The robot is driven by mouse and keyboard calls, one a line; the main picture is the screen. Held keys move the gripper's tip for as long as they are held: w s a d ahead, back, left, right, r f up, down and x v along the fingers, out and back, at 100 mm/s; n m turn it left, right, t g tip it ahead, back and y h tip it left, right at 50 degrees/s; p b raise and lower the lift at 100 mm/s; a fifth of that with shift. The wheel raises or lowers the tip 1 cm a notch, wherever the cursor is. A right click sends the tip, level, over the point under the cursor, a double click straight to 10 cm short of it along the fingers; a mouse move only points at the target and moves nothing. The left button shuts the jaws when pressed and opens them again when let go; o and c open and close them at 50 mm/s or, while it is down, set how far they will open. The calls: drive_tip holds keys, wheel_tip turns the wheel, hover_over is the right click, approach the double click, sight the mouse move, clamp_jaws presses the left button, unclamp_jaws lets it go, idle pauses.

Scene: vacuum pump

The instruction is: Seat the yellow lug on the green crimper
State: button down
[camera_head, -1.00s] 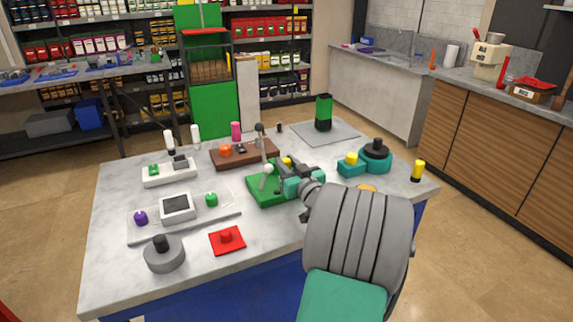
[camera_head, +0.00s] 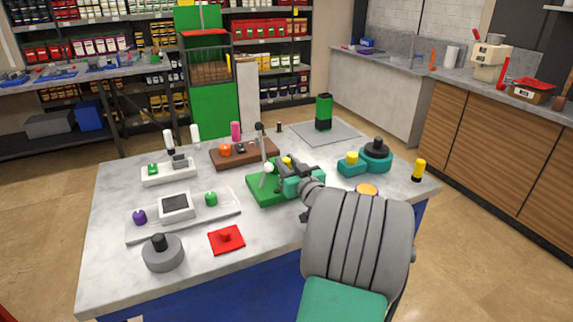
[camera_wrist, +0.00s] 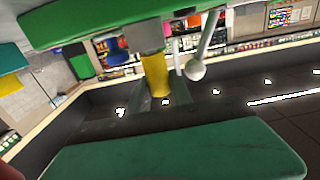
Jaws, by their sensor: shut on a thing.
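The green crimper (camera_head: 257,193) is a flat green base on the table, with a grey lever ending in a white ball that stands up from it. The ball (camera_wrist: 195,70) also shows in the wrist view. My gripper (camera_head: 281,168) is low over the right side of the crimper, shut on the yellow lug (camera_head: 287,161). The lug shows as a small yellow piece at its tip. In the wrist view, the yellow lug (camera_wrist: 155,75) is near the middle, below a grey block. Whether the lug touches the crimper is hidden by my gripper.
A brown block (camera_head: 228,158) with an orange knob is behind the crimper. Teal parts (camera_head: 376,160), one with a yellow top, stand to the right. A red plate (camera_head: 226,240) lies at the front left. The front table area between the red plate and my arm is clear.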

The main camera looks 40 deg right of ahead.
drive_tip(key=shift+f, duration=0.15)
drive_tip(key=c, duration=1.1)
unclamp_jaws()
drive_tip(key=shift+f, duration=0.1)
drive_tip(key=shift+r+p, duration=1.8)
drive_tip(key=shift+r, duration=2.9)
